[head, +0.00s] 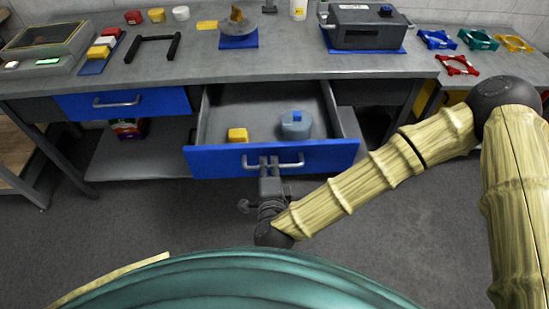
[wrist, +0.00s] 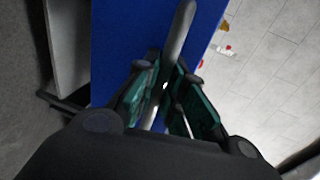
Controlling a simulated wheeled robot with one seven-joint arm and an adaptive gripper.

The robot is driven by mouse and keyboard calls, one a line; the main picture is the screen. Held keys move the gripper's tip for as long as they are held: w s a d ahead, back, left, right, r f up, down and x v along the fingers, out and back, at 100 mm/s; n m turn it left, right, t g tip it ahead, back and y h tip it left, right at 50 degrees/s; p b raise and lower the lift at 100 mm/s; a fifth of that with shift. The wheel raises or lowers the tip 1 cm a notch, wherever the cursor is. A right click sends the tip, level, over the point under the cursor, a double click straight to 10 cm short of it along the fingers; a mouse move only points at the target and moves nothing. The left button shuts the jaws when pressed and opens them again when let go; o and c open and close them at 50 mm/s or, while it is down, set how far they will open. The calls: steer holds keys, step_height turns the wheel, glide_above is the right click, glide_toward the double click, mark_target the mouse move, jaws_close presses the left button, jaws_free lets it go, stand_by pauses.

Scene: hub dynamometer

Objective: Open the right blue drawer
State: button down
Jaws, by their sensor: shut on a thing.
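The right blue drawer (head: 330,154) is pulled well out from under the workbench in the head view. Its grey inside shows, with a yellow block (head: 238,135) and a blue-grey round object (head: 296,124) in it. My gripper (head: 269,165) is at the bar handle (head: 292,163) on the drawer front. In the wrist view my gripper (wrist: 168,90) has its fingers shut on the handle bar (wrist: 181,30), with the blue front (wrist: 125,35) behind it. The left blue drawer (head: 150,103) is closed.
The grey workbench top (head: 290,62) holds a scale (head: 45,45), a dark grey box (head: 365,27), a black bracket (head: 153,47) and several coloured parts. A lower shelf (head: 140,160) is at left. Grey floor (head: 130,215) is open in front of the bench.

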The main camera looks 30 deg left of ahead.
steer(key=shift+s, duration=0.1)
steer(key=c, duration=1.5)
jaws_free()
steer(key=v, duration=1.2)
steer(key=shift+a, duration=0.1)
